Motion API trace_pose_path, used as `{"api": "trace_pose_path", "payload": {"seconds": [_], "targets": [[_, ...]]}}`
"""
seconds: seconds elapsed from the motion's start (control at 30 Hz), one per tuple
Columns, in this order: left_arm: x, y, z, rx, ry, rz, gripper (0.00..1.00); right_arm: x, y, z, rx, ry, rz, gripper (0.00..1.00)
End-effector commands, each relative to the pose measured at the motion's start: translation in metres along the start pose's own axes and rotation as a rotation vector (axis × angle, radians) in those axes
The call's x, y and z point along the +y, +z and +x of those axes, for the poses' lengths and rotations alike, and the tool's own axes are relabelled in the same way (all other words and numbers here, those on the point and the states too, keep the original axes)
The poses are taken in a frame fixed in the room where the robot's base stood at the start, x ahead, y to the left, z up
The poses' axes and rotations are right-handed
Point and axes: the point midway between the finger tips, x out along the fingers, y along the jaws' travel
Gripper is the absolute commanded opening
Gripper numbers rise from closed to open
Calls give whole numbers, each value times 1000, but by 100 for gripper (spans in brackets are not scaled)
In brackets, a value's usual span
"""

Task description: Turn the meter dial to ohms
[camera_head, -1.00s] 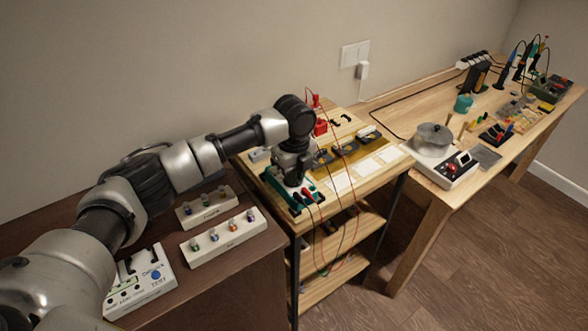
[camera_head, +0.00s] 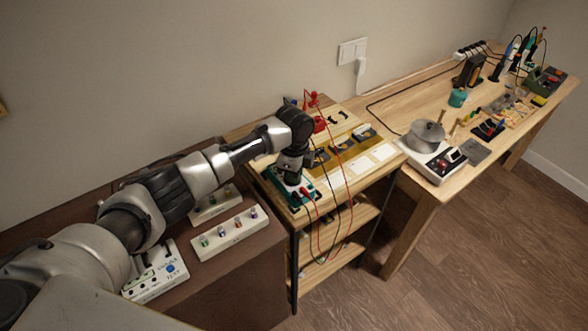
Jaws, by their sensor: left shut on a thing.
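The meter (camera_head: 307,188), a teal-green case with red and black leads plugged in at its front, lies on the light wooden shelf cart. My left gripper (camera_head: 289,179) points down onto the meter and is shut on its dial. The dial itself is hidden under the gripper, so its setting cannot be seen. My right gripper is not in view.
Red and black leads (camera_head: 347,185) loop over the cart and hang down its front. Pale trays (camera_head: 231,232) with small knobs and a white tester box (camera_head: 157,272) sit on the dark table. A wooden workbench (camera_head: 405,111) with a pot and tools stands at right.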

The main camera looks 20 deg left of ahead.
Motion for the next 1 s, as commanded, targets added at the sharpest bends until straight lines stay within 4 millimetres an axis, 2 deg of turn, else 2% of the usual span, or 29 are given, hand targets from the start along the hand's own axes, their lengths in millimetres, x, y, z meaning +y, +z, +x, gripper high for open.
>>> {"api": "trace_pose_path", "payload": {"seconds": [0.37, 0.4, 0.57, 0.87, 1.0], "targets": [[0, 0, 0, 0, 0, -5, 0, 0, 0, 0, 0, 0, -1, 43], [0, 0, 0, 0, 0, -5, 16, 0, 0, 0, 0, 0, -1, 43], [0, 0, 0, 0, 0, -5, 39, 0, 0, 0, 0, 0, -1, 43], [0, 0, -2, 0, -1, -4, 39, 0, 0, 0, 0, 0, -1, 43], [-1, 0, -17, 1, -4, -5, 39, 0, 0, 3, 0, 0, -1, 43]]}}
